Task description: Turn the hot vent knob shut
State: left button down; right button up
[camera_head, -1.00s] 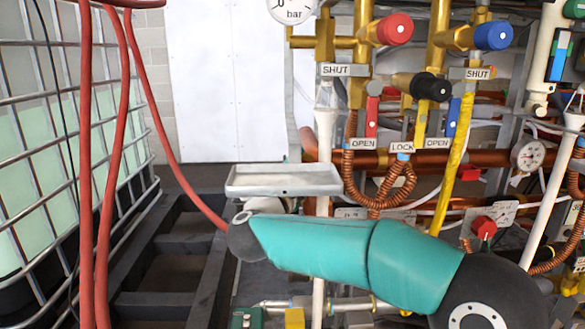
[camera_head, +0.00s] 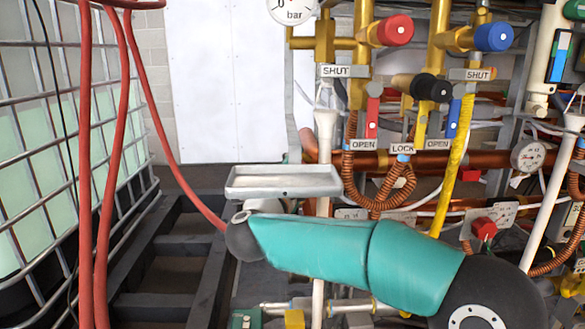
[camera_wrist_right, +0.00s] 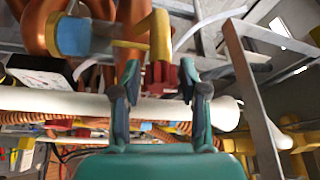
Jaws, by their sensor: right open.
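My right gripper (camera_wrist_right: 160,82) is open in the right wrist view, its two dark fingers pointing up the picture. A red knob-like part (camera_wrist_right: 158,74) shows between and just beyond the fingertips, beneath a yellow brass fitting (camera_wrist_right: 160,36). I cannot tell whether the fingers touch it, or whether it is the hot vent knob. In the head view, my teal right arm crosses the lower middle, and its gripper is hidden. A red round knob (camera_head: 396,29) is on the upper brass pipework, and a smaller red knob (camera_head: 484,229) is at lower right. My left gripper is out of view.
A blue knob (camera_head: 493,36) and a black knob (camera_head: 432,88) are near the upper red knob. A grey tray (camera_head: 283,192) is above my arm. A white pipe (camera_wrist_right: 60,101) passes behind the fingers. Red hoses (camera_head: 85,150) hang at left before a caged tank (camera_head: 35,150).

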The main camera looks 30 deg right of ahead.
jog(key=v, duration=1.2)
